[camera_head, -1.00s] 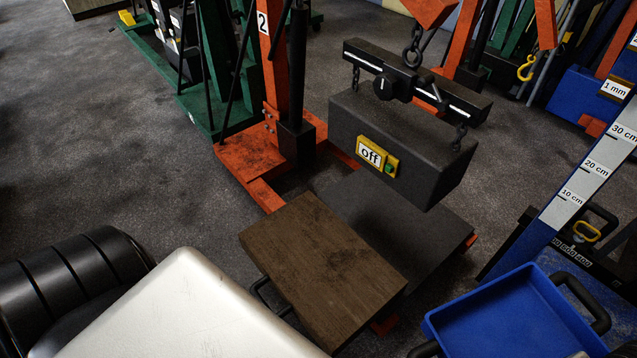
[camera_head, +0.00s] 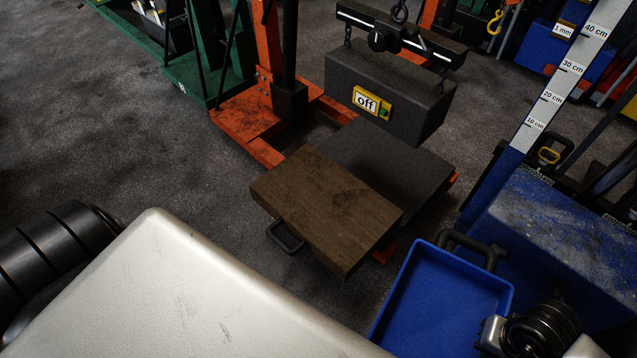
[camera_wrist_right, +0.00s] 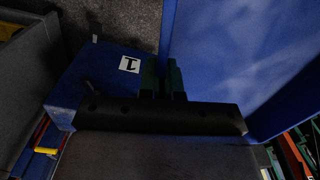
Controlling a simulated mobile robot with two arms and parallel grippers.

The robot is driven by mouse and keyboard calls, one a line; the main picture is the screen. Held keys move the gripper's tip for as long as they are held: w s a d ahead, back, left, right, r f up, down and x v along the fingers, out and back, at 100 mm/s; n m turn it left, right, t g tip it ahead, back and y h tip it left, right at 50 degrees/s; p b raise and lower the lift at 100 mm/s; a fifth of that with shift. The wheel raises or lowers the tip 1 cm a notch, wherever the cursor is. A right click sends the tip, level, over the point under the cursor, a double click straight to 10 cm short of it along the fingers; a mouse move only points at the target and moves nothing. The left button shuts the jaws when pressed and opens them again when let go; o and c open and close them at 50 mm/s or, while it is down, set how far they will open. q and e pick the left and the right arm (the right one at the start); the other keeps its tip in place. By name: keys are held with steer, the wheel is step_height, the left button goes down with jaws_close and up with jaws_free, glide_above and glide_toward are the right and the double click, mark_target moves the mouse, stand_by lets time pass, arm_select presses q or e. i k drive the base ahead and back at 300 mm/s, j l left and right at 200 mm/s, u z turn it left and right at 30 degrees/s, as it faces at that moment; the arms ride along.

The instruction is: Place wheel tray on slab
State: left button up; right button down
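A blue rectangular tray (camera_head: 440,305) with a black handle (camera_head: 470,245) at its far end is low right of centre in the head view; I take it as the wheel tray. A brown, wood-like slab (camera_head: 325,205) lies left of the tray, apart from it, beside a flat dark grey plate (camera_head: 385,160). I cannot tell which one the task calls the slab. My right arm enters at lower right, over the tray's right side. My right gripper shows dark in the wrist view (camera_wrist_right: 163,82), beside a blue surface; its grip is unclear. My left gripper is out of view.
A dark block (camera_head: 385,100) labelled "off" hangs on chains above the grey plate. An orange stand (camera_head: 265,120) is behind. A blue block (camera_head: 560,230) and a ruler post (camera_head: 560,80) are right of the tray. Open floor (camera_head: 120,130) lies left.

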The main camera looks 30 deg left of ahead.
mark_target(315, 199)
steer(key=j+z, duration=0.1)
steer(key=z, duration=0.3)
steer(key=j+z, duration=0.1)
steer(key=z, duration=0.65)
steer(key=k+j, duration=0.1)
steer(key=j, duration=0.95)
steer(key=k+j, duration=0.15)
steer(key=j, duration=0.35)
steer(key=k+j, duration=0.1)
steer(key=j, duration=0.4)
steer(key=k+j, duration=0.1)
steer(key=j, duration=0.45)
